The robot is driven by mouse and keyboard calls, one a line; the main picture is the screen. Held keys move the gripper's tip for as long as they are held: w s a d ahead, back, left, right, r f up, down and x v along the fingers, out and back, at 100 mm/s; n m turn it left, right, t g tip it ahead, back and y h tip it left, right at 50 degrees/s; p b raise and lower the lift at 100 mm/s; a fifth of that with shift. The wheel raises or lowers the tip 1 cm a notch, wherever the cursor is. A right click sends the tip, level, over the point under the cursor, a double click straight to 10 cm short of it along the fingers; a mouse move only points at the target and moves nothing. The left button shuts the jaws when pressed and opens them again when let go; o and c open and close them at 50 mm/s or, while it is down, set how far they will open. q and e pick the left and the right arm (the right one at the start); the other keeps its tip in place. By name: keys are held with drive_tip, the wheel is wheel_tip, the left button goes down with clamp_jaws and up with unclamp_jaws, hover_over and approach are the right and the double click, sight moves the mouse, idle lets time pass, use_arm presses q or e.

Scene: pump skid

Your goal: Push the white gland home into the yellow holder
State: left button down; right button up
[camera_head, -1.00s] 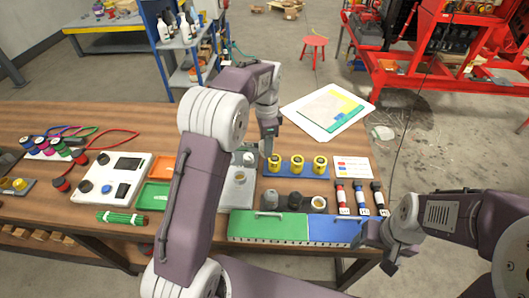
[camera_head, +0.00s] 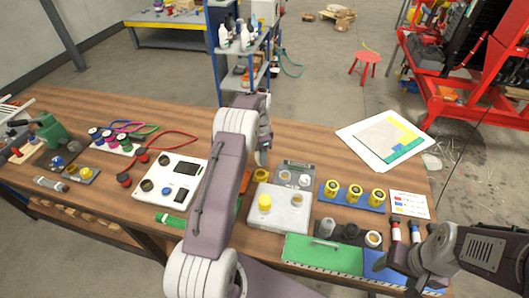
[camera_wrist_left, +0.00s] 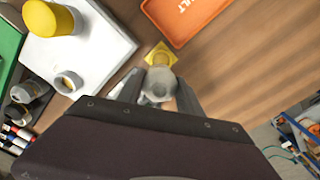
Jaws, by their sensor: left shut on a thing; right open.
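The yellow holder (camera_wrist_left: 160,54) shows just beyond the gland; a yellow part (camera_head: 261,175) also shows below the gripper in the head view. Gland and holder overlap in the wrist view, and I cannot tell whether they touch. My right gripper (camera_head: 413,276) is open and empty near the front right, by the blue box.
A white fixture (camera_head: 285,218) with a yellow cap (camera_head: 264,203) stands close by, with a grey plate (camera_head: 296,169) behind it. An orange tray (camera_wrist_left: 190,18) lies beside the holder. A blue rack (camera_head: 351,203) holds yellow spools. Bare wood lies behind the left gripper.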

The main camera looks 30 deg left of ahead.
use_arm(q)
drive_tip(key=shift+a+f+b, duration=0.3)
drive_tip(key=shift+f+b, duration=0.1)
drive_tip(key=shift+f, duration=0.25)
drive_tip(key=shift+f+b, duration=0.3)
drive_tip(key=shift+f, duration=0.1)
drive_tip(key=shift+d+f+b, duration=0.15)
drive_tip(key=shift+f+b, duration=0.5)
drive_tip(key=shift+f, duration=0.1)
wheel_tip(320, 180, down, 3)
drive_tip(key=shift+r+b, duration=0.2)
drive_tip(key=shift+b, duration=0.8)
drive_tip(key=shift+r+p, duration=0.3)
drive_tip(key=shift+r, duration=0.05)
drive_tip(key=shift+p, duration=0.35)
drive_tip(key=shift+f+b, duration=1.05)
drive_tip(key=shift+f, duration=0.7)
